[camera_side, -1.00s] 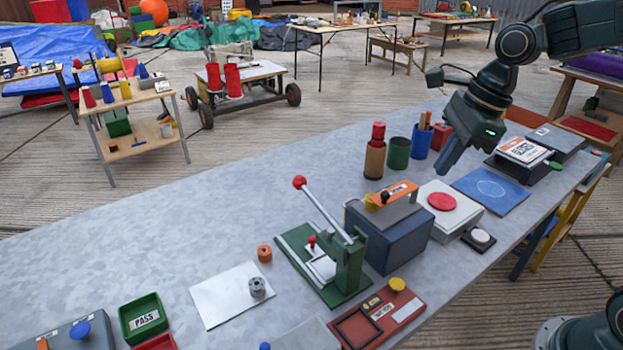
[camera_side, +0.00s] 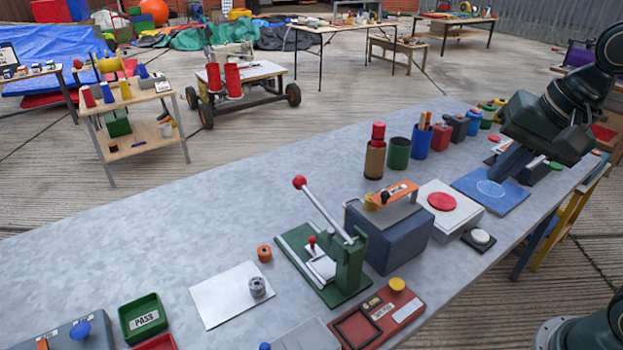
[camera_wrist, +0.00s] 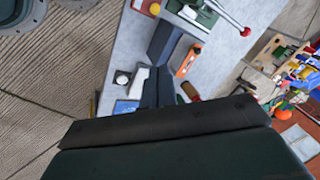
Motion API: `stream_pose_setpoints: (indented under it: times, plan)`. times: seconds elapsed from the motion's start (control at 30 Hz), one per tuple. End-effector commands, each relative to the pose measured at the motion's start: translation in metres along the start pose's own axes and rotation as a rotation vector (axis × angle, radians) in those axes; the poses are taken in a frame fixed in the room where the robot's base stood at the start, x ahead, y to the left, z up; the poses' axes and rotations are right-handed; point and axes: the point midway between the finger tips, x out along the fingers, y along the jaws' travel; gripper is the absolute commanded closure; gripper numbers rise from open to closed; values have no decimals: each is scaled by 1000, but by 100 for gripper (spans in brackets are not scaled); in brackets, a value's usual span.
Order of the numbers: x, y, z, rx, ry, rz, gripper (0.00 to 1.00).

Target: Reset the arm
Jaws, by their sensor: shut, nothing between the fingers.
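My gripper (camera_side: 497,174) is at the right of the side view, pointing down and left. Its shut fingertips appear above the blue mat with a white circle (camera_side: 513,192); I cannot tell whether they touch it. In the wrist view, my gripper (camera_wrist: 155,98) shows as dark fingers closed together, with nothing held. The blue mat (camera_wrist: 124,107) shows beside the fingers there.
On the grey table (camera_side: 180,215) stand a green lever press (camera_side: 345,265), a dark blue box with an orange handle (camera_side: 390,240), a red-button box (camera_side: 443,205) and several cups, including a blue one (camera_side: 421,140).

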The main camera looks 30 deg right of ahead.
Motion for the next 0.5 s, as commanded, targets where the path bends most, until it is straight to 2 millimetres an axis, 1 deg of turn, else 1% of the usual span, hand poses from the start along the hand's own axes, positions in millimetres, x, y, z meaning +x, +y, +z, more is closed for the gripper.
stream_pose_setpoints:
  times: [0.1, 0.5]
  plan:
    - [-6, 9, 7, -162, 24, -8, 100]
    - [-19, 39, 24, -689, 104, -3, 100]
